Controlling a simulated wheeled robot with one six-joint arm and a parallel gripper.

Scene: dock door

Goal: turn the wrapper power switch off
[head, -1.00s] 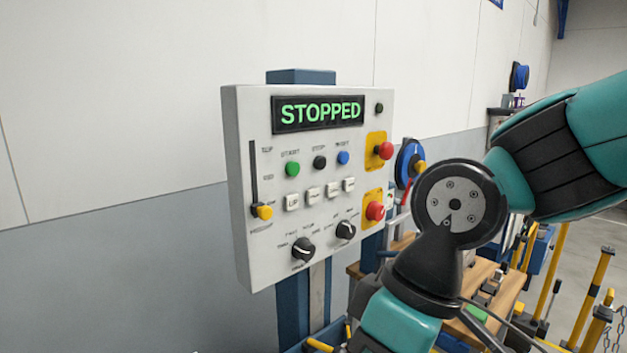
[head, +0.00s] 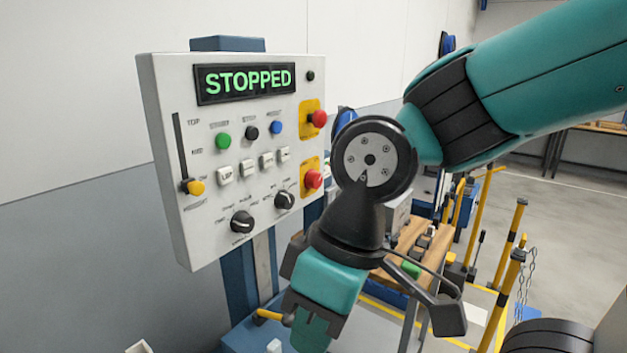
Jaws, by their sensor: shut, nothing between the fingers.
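A grey control panel (head: 185,235) stands at left. Its green display (head: 248,80) reads STOPPED. It carries green, black and blue buttons, white keys, a yellow-knobbed slider (head: 193,187), two black rotary knobs (head: 242,222) (head: 285,199) and two red buttons on yellow plates (head: 318,119) (head: 313,179). The labels are too small to tell which control is the wrapper power switch. A blue round part (head: 345,117) shows behind the panel, mostly hidden by my arm. My gripper (head: 312,335) points down, right of and below the panel, shut and empty, apart from the panel's controls.
A blue post (head: 238,285) holds the panel before a white and grey wall. A wooden bench (head: 412,240) with small items stands behind my arm. Yellow posts (head: 515,245) and a chain (head: 530,265) stand at right. Open floor (head: 570,190) lies beyond.

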